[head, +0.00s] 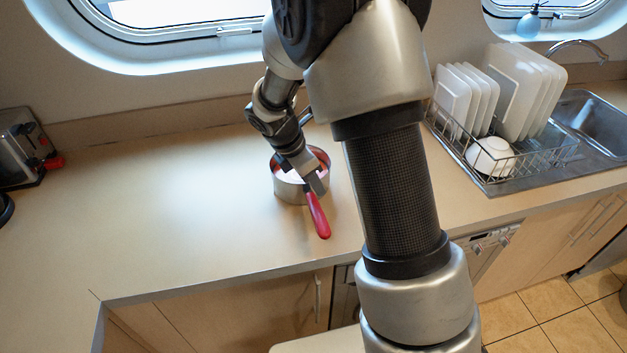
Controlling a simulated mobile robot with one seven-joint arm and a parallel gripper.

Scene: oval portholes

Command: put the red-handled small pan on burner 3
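The small pan (288,190) has a silvery outside, a reddish inner rim and a red handle (318,216) that points toward the counter's front edge. It appears upright at the counter's middle; I cannot tell whether it rests there or is slightly raised. My gripper (319,183) reaches down over the pan, with its fingertips at the base of the handle by the near rim. My gripper and wrist hide part of the pan's inside. The finger gap is too small to make out, so I cannot tell whether it grips the handle. No burner shows in this view.
The wooden counter (150,215) is bare to the left of the pan. A toaster (20,148) stands at the far left. A dish rack (520,165) with plates and a white bowl (491,156) stands right, beside a steel sink (597,122). Porthole windows line the back wall.

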